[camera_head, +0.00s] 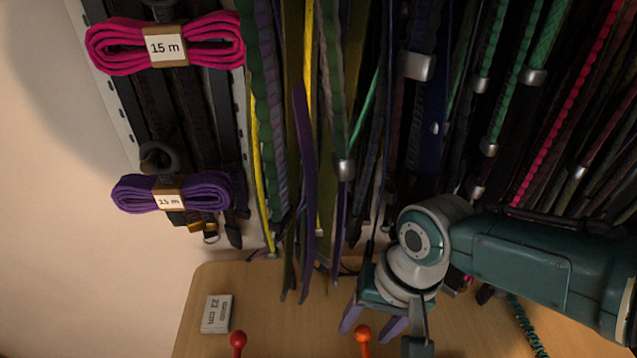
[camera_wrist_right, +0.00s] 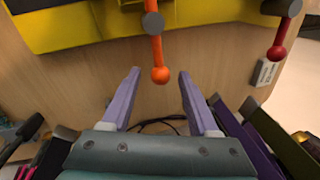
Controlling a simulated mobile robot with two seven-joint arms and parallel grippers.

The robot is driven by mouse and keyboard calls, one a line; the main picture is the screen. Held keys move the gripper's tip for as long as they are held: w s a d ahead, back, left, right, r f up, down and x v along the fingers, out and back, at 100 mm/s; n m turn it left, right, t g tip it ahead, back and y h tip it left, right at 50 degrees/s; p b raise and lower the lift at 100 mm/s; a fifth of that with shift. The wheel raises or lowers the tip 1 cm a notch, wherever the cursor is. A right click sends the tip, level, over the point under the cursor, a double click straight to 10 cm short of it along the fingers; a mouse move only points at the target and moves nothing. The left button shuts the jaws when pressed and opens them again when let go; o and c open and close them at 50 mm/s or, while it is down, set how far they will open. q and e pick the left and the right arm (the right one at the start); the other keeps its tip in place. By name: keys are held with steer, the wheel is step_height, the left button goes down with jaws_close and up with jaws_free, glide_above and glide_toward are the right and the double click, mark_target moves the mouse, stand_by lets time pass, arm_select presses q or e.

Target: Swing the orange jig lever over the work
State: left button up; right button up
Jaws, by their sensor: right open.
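The orange jig lever shows in the right wrist view (camera_wrist_right: 156,48) as a short bar hanging from a grey pivot, with a round orange knob at its end. Its knob also shows near the bottom edge of the head view (camera_head: 363,333). My right gripper (camera_head: 369,329) is open, its two purple fingers pointing down at the board. In the right wrist view the fingers (camera_wrist_right: 159,76) stand on either side of the knob with gaps on both sides. I cannot tell whether they reach its depth. The yellow jig body (camera_wrist_right: 90,22) is partly cut off. My left gripper is not in view.
A red-knobbed lever (camera_head: 238,340) stands to the left on the wooden board (camera_head: 280,310). A small pale block marked 22 cm (camera_head: 216,313) lies near the board's left edge. Hanging cords and straps (camera_head: 320,120) crowd behind my right arm. Pink (camera_head: 110,45) and purple (camera_head: 135,193) bundles hang at left.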

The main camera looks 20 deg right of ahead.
step_height(320, 180, up, 10)
steer(key=d+p, duration=0.1)
steer(key=p, duration=0.5)
steer(key=shift+s+d+f, duration=0.15)
steer(key=shift+s+d, duration=0.2)
steer(key=shift+s, duration=0.1)
steer(key=s+a+r+n+t, duration=0.1)
steer(key=s+a+r+n, duration=0.35)
steer(key=s, duration=0.25)
steer(key=s+d+r+n+t+h, duration=0.2)
steer(key=s+d+r+n, duration=0.1)
steer(key=s+d+r, duration=0.4)
step_height(320, 180, up, 40)
steer(key=a+p, duration=0.1)
steer(key=p, duration=3.7)
steer(key=shift+w+a, duration=0.2)
steer(key=shift+f, duration=0.1)
